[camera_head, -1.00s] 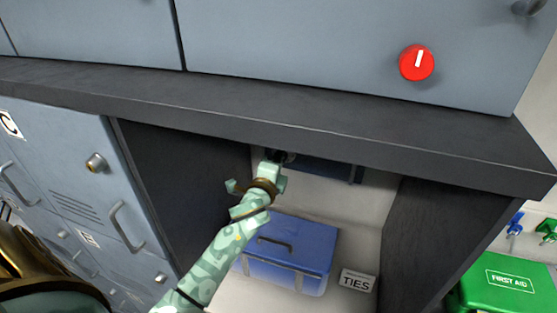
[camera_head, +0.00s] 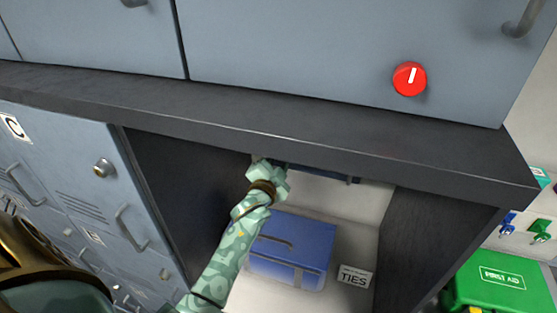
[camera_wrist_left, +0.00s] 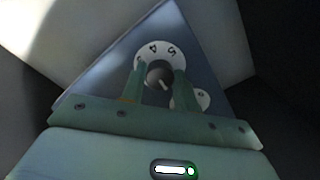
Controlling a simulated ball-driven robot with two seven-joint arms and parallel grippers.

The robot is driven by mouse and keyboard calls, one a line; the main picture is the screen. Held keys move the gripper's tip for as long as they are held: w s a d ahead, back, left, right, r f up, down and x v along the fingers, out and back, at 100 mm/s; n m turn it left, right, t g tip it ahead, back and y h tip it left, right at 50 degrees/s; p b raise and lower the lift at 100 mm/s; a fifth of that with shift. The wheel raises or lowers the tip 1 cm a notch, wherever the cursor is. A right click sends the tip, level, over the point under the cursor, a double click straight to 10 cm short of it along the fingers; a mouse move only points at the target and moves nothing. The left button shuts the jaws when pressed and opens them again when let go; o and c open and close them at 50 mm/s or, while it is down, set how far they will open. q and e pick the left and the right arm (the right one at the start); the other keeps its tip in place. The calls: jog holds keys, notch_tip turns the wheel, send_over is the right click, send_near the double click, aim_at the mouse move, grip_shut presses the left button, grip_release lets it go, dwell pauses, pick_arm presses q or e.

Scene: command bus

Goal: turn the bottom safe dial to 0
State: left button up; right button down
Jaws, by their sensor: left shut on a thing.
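In the left wrist view, a white numbered dial (camera_wrist_left: 170,46) with a dark centre knob (camera_wrist_left: 159,74) sits on a blue-grey panel (camera_wrist_left: 110,72). Digits such as 4 and 5 show along its edge. My left gripper (camera_wrist_left: 160,84) has its two green fingers on either side of the knob, shut on it. Part of a second white disc (camera_wrist_left: 201,98) shows beside the right finger; I cannot tell which dial is the bottom one. In the head view, my left gripper (camera_head: 264,164) reaches under the dark counter, which hides the dials. My right gripper is out of view.
The dark counter (camera_head: 300,135) overhangs the alcove. A blue case (camera_head: 300,240) and a TIES label (camera_head: 355,276) are below. Lockers (camera_head: 70,170) stand at left, a green first aid box (camera_head: 500,285) at right. A red knob (camera_head: 409,79) is on the upper cabinet.

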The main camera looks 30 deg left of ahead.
pick_arm(q)
jog(key=shift+n, duration=0.5)
jog(key=o, duration=1)
jog(key=shift+c, duration=0.2)
